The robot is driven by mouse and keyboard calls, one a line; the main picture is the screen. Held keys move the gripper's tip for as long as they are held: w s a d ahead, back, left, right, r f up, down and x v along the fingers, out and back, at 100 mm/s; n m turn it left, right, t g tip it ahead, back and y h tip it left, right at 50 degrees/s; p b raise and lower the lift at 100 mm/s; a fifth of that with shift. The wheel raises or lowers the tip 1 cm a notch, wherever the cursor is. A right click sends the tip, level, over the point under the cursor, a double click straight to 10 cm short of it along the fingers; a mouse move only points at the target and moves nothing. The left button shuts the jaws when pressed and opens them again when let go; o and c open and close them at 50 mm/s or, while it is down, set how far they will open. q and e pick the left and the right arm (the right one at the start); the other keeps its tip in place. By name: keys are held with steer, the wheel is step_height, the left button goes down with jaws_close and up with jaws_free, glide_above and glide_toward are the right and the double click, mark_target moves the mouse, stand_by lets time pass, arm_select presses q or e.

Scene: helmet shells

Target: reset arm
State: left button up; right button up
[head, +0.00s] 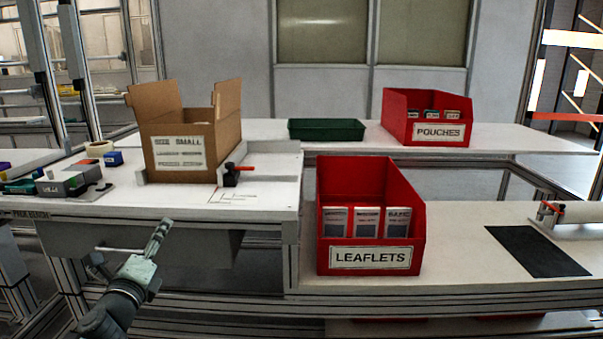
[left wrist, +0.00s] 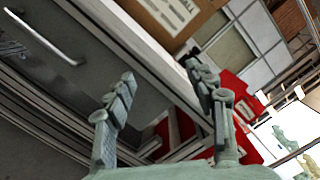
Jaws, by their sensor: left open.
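My left gripper (head: 154,243) is in the lower left of the head view, in front of the packing bench and beside its drawer handle (head: 122,250). Its fingers point up and a little right. In the left wrist view the two fingers of the left gripper (left wrist: 161,80) stand apart with nothing between them, so it is open and empty. My right gripper is in neither view.
An open cardboard box (head: 226,135) stands on the bench (head: 262,205). Red bins marked LEAFLETS (head: 410,215) and POUCHES (head: 393,120) and a green tray (head: 326,129) stand to the right. A black mat (head: 537,251) lies at far right.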

arm_select(q)
steer(key=s+a+f+n+g+y, duration=0.1)
steer(key=s+f+n+g, duration=0.3)
steer(key=s+f+n, duration=0.55)
steer(key=s+f+n+g+y, duration=0.2)
steer(key=s+f+n+g, duration=0.25)
steer(key=f, duration=0.95)
steer(key=s+d+f+n+g+h, duration=0.1)
steer(key=s+f+n+g, duration=0.1)
steer(key=s, duration=0.5)
steer(key=s+d+f+n+g, duration=0.2)
steer(key=s+f+n, duration=0.1)
steer(key=s+f, duration=0.4)
steer(key=s+d+f+n+g+h, duration=0.1)
steer(key=s+d+f+n+g, duration=0.1)
steer(key=s+f, duration=0.3)
steer(key=s+n+g, duration=0.1)
steer(key=s, duration=0.2)
steer(key=shift+s+d+n+h, duration=0.2)
steer(key=shift+s+n+h, duration=0.1)
steer(key=shift+s, duration=0.1)
steer(key=shift+w, duration=0.1)
